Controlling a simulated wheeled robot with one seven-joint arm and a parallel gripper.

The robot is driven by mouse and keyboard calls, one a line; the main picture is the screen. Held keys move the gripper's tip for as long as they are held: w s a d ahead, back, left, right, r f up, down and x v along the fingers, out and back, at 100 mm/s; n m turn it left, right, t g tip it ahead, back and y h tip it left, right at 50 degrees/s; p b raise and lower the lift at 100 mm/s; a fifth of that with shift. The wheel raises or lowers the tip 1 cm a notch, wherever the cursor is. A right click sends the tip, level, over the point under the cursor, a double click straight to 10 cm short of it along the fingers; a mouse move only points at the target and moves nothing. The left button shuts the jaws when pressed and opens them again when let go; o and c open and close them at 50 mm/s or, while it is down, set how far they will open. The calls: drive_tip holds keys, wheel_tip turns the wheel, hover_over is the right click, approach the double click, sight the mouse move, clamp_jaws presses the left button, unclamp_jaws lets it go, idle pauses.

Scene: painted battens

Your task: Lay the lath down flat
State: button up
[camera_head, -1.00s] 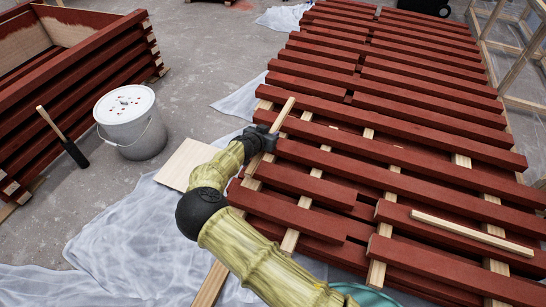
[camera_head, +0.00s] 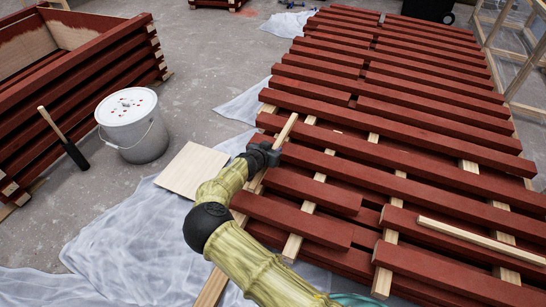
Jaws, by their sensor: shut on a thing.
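A pale wooden lath (camera_head: 288,127) is in my gripper (camera_head: 268,152), at the left part of the stack of red battens. My gripper is shut on it. The lath's upper end sticks out beyond the jaws, tilted up and right in the picture. Its lower part is hidden behind my gripper and arm. I cannot tell whether it touches the battens. A second pale lath (camera_head: 482,240) lies along a red batten at the right, apart from my gripper.
Red battens (camera_head: 410,125) lie in spaced rows on pale crosspieces, with gaps between. A white bucket (camera_head: 133,125), a brush (camera_head: 64,140) and a pale board (camera_head: 192,169) are on the left. Plastic sheeting (camera_head: 130,235) covers the floor there.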

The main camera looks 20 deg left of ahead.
drive_tip(key=shift+f+b, duration=0.5)
drive_tip(key=shift+f, duration=1.1)
drive_tip(key=shift+f+b, duration=0.35)
drive_tip(key=shift+b, duration=0.05)
drive_tip(key=shift+f+b, duration=0.3)
drive_tip(key=shift+b, duration=0.05)
drive_tip(key=o, duration=1)
drive_tip(key=shift+d, duration=0.1)
drive_tip(key=shift+r, duration=0.1)
